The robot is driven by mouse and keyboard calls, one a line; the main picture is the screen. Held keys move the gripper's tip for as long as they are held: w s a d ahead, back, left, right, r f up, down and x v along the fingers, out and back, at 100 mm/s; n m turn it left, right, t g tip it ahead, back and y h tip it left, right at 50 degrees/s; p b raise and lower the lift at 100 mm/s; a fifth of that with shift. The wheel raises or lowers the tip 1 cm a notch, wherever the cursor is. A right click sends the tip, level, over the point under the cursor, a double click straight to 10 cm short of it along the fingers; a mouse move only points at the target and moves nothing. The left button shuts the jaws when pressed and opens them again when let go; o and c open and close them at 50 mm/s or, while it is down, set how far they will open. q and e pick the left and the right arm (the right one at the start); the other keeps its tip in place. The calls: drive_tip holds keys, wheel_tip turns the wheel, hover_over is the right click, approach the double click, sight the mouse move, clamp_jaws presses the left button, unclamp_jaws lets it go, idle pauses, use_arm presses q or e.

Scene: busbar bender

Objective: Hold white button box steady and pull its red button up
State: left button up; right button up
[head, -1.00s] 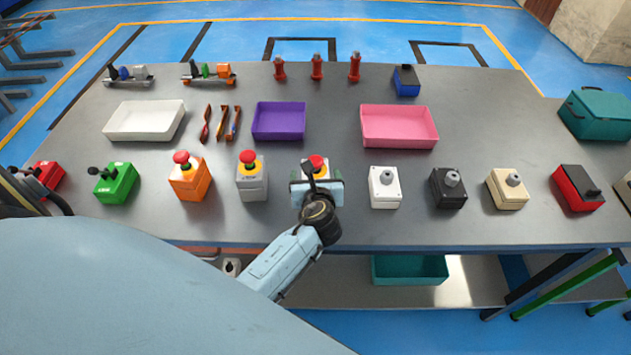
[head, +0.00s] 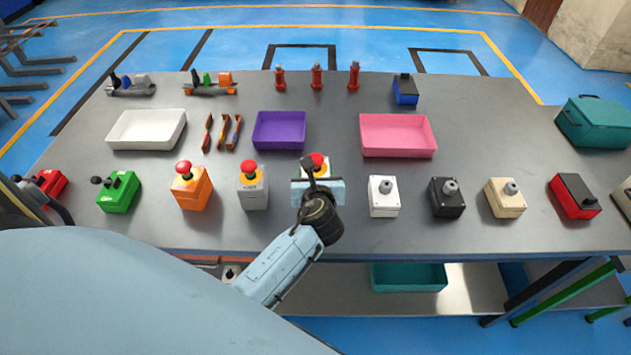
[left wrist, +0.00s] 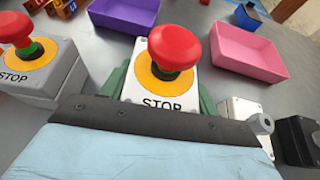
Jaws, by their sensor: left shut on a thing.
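The white button box (left wrist: 133,93) with a yellow disc and the word STOP stands on the grey table. Its red mushroom button (left wrist: 175,47) is on top; the button also shows in the head view (head: 317,160). My left gripper (head: 318,188) is shut on the box from the near side and hides most of it in the head view. In the left wrist view its green fingers stand on either side of the box. Nothing grips the red button. My right gripper is not in view.
A grey box (head: 253,188) and an orange box (head: 191,190), both with red buttons, stand left of it. A white box with a grey knob (head: 383,196) is close on the right. Purple (head: 279,130) and pink (head: 397,136) trays lie behind.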

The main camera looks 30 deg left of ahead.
sight(315, 156)
use_arm(q)
wheel_tip(315, 156, up, 6)
drive_tip(key=shift+p, duration=0.6)
drive_tip(key=shift+r, duration=0.1)
